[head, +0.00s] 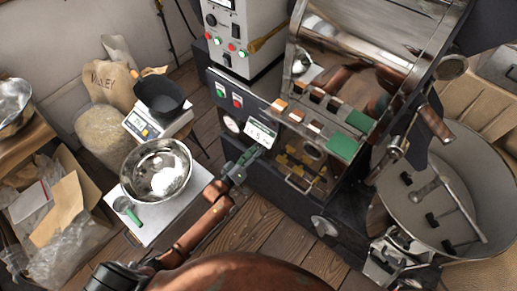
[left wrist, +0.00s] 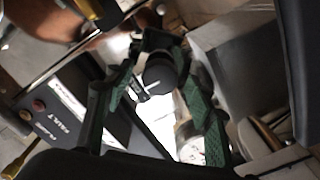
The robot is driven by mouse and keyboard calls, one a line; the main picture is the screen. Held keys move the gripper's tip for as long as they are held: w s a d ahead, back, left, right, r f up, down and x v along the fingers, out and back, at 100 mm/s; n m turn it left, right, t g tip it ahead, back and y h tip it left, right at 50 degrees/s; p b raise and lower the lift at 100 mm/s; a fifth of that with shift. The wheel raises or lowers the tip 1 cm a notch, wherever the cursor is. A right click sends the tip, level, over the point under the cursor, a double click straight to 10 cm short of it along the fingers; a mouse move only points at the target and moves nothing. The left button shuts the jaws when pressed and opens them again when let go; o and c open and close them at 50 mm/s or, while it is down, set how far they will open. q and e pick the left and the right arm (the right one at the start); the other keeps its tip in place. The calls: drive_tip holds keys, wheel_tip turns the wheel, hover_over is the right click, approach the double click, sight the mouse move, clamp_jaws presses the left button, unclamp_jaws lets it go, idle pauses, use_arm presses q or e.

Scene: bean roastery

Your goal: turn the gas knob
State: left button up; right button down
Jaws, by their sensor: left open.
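The gas knob (left wrist: 158,76) is a dark round knob on a white plate, seen in the left wrist view. My left gripper (head: 242,166) is open, with green-padded fingers. In the left wrist view its fingers stand on either side of the knob, and the knob shows between them. I cannot tell whether either finger touches it. In the head view the gripper is just below the white label plate (head: 262,134) on the roaster's dark front, and I cannot make out the knob clearly there. My right gripper is not in view.
A round gauge (head: 231,124) sits left of the label plate. The roaster's cooling bin (head: 482,170) stands at the right. A steel bowl (head: 147,184) and a green scoop (head: 124,205) are on a white table to the left. A black pan (head: 160,94) sits on a scale.

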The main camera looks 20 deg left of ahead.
use_arm(q)
drive_tip(key=shift+w+d, duration=0.15)
drive_tip(key=shift+w, duration=0.25)
drive_tip(key=shift+c, duration=0.4)
drive_tip(key=c, duration=1.1)
